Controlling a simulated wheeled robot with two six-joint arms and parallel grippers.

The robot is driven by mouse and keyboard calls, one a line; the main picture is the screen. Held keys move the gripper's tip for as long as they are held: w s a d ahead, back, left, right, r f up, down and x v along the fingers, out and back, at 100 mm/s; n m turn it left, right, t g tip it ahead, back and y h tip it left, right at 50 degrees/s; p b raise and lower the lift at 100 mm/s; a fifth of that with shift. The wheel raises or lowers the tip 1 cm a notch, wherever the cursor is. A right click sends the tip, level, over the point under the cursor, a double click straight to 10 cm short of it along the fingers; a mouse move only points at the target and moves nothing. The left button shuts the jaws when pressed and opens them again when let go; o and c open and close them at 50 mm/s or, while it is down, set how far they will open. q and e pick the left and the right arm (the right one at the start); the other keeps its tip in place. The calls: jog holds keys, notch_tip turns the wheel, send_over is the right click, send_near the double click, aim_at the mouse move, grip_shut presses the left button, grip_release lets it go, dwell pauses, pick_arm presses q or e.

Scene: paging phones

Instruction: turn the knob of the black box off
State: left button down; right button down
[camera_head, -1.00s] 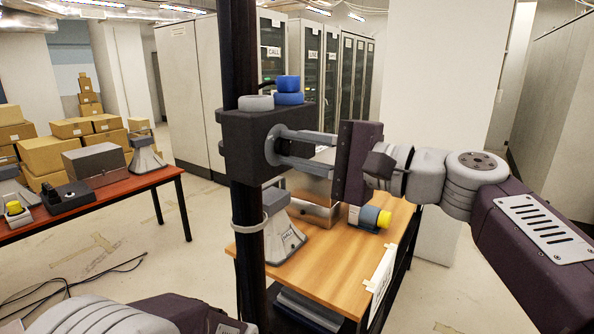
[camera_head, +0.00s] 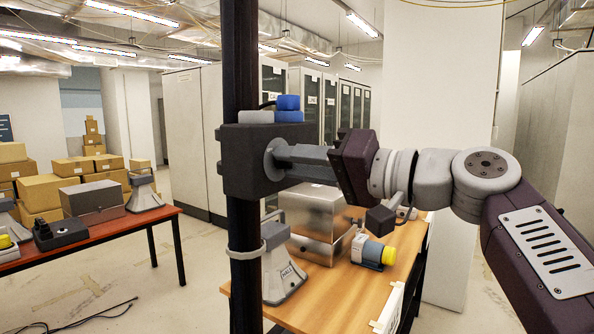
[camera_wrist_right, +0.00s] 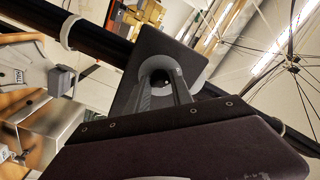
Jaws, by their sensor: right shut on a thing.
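The black box (camera_head: 240,176) is fixed on a dark upright post, left of centre in the head view. Its round grey knob (camera_head: 271,160) sits on the box's right side, largely covered by my fingers. My right gripper (camera_head: 278,157) comes in from the right and is shut on the knob. The fingers appear nearly edge-on there. In the right wrist view the black box (camera_wrist_right: 178,47) is straight ahead, and my fingers (camera_wrist_right: 163,84) flank the knob. The knob's pointer or marking cannot be made out. My left gripper is out of view.
Behind and below, a wooden table (camera_head: 330,290) holds a metal box (camera_head: 312,217), a grey horn-shaped device (camera_head: 284,275) and a yellow-capped cylinder (camera_head: 373,252). A red table (camera_head: 100,237) stands left.

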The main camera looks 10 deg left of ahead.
jog(key=shift+f+n, duration=0.1)
jog(key=shift+n, duration=0.5)
jog(key=c, duration=1.1)
grip_release()
jog(key=shift+a, duration=0.1)
jog(key=b+v, duration=0.2)
jog(key=v, duration=0.7)
jog(key=shift+b, duration=0.35)
